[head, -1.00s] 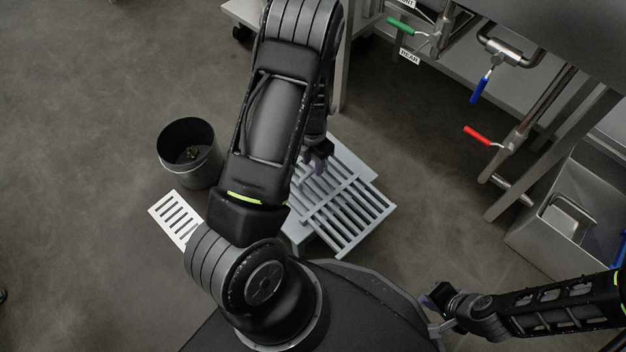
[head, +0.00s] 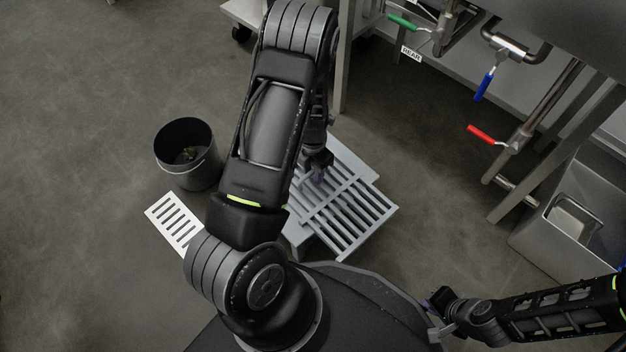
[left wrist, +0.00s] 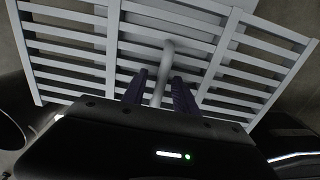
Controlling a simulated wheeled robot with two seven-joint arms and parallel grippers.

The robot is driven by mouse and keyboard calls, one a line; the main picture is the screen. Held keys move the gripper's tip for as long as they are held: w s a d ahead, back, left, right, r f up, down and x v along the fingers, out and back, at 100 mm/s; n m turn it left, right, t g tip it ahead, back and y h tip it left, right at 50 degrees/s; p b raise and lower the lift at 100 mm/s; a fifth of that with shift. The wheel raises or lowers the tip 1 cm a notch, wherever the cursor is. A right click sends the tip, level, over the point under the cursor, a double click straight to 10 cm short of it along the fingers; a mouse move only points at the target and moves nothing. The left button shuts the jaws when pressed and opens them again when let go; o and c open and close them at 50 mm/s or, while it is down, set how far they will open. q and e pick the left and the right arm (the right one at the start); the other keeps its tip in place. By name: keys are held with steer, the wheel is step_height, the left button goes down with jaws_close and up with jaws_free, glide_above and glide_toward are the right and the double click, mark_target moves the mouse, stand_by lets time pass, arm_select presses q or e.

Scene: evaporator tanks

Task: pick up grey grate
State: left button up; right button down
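The grey grate (head: 352,208) is a slatted panel lying on a grey stand low near the floor, just in front of my base. My left arm hides part of it in the head view. My left gripper (head: 318,168) is over its upper left part. In the left wrist view the slats of the grate (left wrist: 70,62) fill the background, and a rounded grey handle (left wrist: 161,75) rises between the two purple fingers of my left gripper (left wrist: 160,92). The fingers stand apart on either side of the handle, with gaps showing. My right gripper (head: 433,315) is open and empty at the lower right.
A dark bucket (head: 188,155) with some debris inside stands on the floor at the left. A white slotted plate (head: 172,222) lies below it. Pipes with a blue-handled valve (head: 485,84) and a red-handled valve (head: 481,134) hang at the upper right. A metal bin (head: 575,215) stands at the right.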

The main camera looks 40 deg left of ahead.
arm_select(q)
jaws_close()
stand_by(1.2)
